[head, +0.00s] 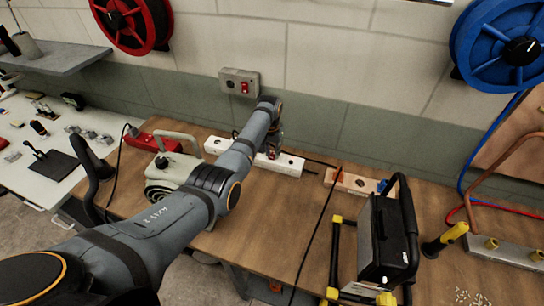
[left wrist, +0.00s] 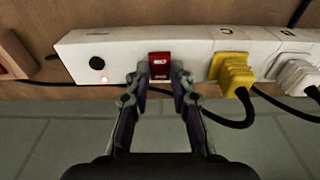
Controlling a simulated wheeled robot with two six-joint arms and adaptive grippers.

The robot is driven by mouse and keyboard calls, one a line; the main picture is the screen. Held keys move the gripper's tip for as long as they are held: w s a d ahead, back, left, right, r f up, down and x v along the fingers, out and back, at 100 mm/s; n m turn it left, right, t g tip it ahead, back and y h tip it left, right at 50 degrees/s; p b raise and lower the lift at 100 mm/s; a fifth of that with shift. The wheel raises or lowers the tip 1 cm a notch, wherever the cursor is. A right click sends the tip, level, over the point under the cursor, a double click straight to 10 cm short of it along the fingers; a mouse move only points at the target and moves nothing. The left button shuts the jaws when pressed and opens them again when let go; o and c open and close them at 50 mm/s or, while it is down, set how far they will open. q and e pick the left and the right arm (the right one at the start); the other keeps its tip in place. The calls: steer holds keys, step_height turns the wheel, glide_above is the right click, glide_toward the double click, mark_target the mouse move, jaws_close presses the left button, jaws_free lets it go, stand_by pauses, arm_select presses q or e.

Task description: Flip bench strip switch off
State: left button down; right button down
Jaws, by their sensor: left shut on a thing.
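The white bench strip (head: 285,164) lies along the back of the wooden bench. In the left wrist view the strip (left wrist: 125,52) spans the top, with a red rocker switch (left wrist: 159,66) near its middle. My left gripper (left wrist: 160,80) has one finger on each side of the red switch and is shut on it. In the head view my left gripper (head: 272,150) reaches down onto the strip and hides the switch. A black round button (left wrist: 97,64) and a small glowing light (left wrist: 103,79) are left of the switch. My right gripper is out of view.
A yellow plug (left wrist: 232,72) and a white plug (left wrist: 297,76) sit in the strip, with black cables trailing. A grey wall box with a red switch (head: 245,87) is above. A black work lamp (head: 383,245) stands at the front right.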

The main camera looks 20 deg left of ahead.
mark_target(271, 158)
arm_select(q)
steer(key=c, duration=1.3)
jaws_free()
steer(key=shift+o, duration=0.7)
step_height(271, 158, up, 12)
steer(key=s, duration=0.1)
steer(key=shift+s, duration=0.25)
